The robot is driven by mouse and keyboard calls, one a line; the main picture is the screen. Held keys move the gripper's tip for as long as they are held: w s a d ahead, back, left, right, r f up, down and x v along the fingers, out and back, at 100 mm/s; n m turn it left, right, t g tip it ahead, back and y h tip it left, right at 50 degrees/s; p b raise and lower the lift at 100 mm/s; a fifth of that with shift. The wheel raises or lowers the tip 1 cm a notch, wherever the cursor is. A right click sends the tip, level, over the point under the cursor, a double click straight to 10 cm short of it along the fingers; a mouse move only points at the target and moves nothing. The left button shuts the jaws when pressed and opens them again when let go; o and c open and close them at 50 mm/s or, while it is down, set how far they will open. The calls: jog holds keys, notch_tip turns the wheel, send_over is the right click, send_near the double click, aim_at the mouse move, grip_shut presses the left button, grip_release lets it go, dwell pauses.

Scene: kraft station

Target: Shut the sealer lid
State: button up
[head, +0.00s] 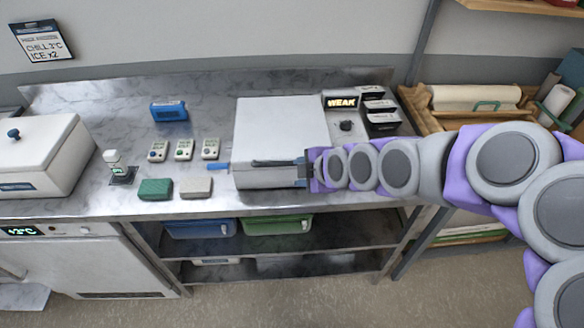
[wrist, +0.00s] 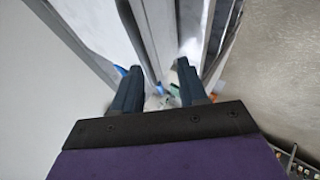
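The sealer (head: 280,125) is a pale grey box in the middle of the steel counter, its flat lid on top. The lid lies over the body; I cannot tell whether it is fully shut. A dark bar (head: 280,163) runs along its front edge, and a blue piece (head: 217,166) sticks out at its front left. My gripper (head: 303,169) is at the front right of the sealer, close to the bar. In the wrist view its two dark blue fingers (wrist: 158,78) are apart, with a grey metal edge (wrist: 145,40) seen beyond and between them. Contact is unclear.
A "WEAK" display (head: 342,102) with a knob and black bins (head: 380,110) stand right of the sealer. Small devices (head: 184,150), a green sponge (head: 155,189) and a beige block (head: 196,187) lie to the left. A white lidded box (head: 45,150) stands far left.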

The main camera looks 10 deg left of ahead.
jog(key=w+d+p+v, duration=0.1)
jog(key=v, duration=1)
jog(key=shift+s+p, duration=0.2)
jog(key=shift+p, duration=0.15)
jog(key=shift+d+r, duration=0.1)
